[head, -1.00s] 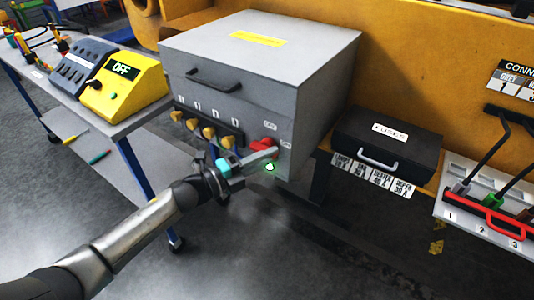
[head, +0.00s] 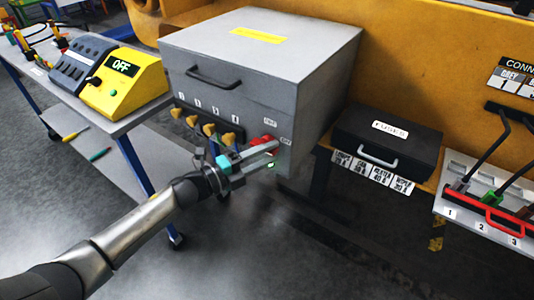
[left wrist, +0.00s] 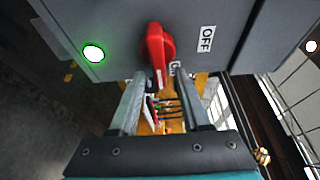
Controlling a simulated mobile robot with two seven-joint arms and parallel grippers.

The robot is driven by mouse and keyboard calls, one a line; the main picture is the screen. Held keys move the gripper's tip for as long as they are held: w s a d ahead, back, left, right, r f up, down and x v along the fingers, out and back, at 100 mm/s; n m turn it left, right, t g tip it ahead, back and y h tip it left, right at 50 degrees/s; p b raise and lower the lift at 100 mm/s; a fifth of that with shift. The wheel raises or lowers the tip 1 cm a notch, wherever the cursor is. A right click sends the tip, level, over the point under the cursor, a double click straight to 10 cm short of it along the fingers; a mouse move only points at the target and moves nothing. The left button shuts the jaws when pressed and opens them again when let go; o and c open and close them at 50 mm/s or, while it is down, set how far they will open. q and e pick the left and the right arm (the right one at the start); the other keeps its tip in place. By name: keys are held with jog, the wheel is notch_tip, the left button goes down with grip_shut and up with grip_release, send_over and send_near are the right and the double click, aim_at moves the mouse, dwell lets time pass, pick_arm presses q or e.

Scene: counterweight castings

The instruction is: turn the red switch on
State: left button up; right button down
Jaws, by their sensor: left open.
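The red switch (head: 262,141) is on the lower right of the grey box's front, beside small white labels. In the left wrist view the red switch (left wrist: 157,45) has its handle sticking out, with the handle's end between or just beyond the fingertips. An OFF label (left wrist: 206,39) is to its right there; a second label is partly hidden by a finger. My left gripper (head: 273,152) is open at the switch, a finger on each side of the handle in the wrist view (left wrist: 156,82). I cannot tell whether they touch. My right gripper is out of view.
A green lamp (left wrist: 93,53) glows near the switch. Several yellow knobs (head: 209,129) line the grey box (head: 260,60). A yellow unit (head: 125,85) displays OFF on the left table. A black fuse case (head: 388,140) and a connector rack (head: 480,212) stand to the right.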

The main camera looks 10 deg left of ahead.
pick_arm(q)
jog(key=v, duration=1.5)
jog(key=shift+a, duration=0.15)
jog(key=s+a+f+n+g+y, duration=0.15)
jog(key=f+n+y, duration=0.3)
jog(key=f, duration=0.45)
jog(key=s+a+f+n+y, duration=0.3)
jog(key=f+n, duration=0.3)
jog(key=f, duration=0.4)
jog(key=s+a+f+n+g+y, duration=0.1)
jog(key=s+a+f+n+y, duration=0.3)
jog(key=f, duration=0.5)
jog(key=s+d+f+n+g, duration=0.3)
jog(key=s+f, duration=0.3)
jog(key=s, duration=0.3)
jog(key=s+d+f+n+g, duration=0.3)
jog(key=s+d+f, duration=0.2)
jog(key=s, duration=0.3)
jog(key=s+d+f+n+g+b, duration=0.1)
jog(key=s+d+f+n+g, duration=0.2)
jog(key=s+f, duration=0.3)
jog(key=s+d+g, duration=0.1)
jog(key=s, duration=0.2)
jog(key=shift+s+d+f+n, duration=0.25)
jog(key=shift+s+f+n, duration=0.05)
jog(key=shift+n, duration=0.05)
jog(key=shift+y, duration=0.25)
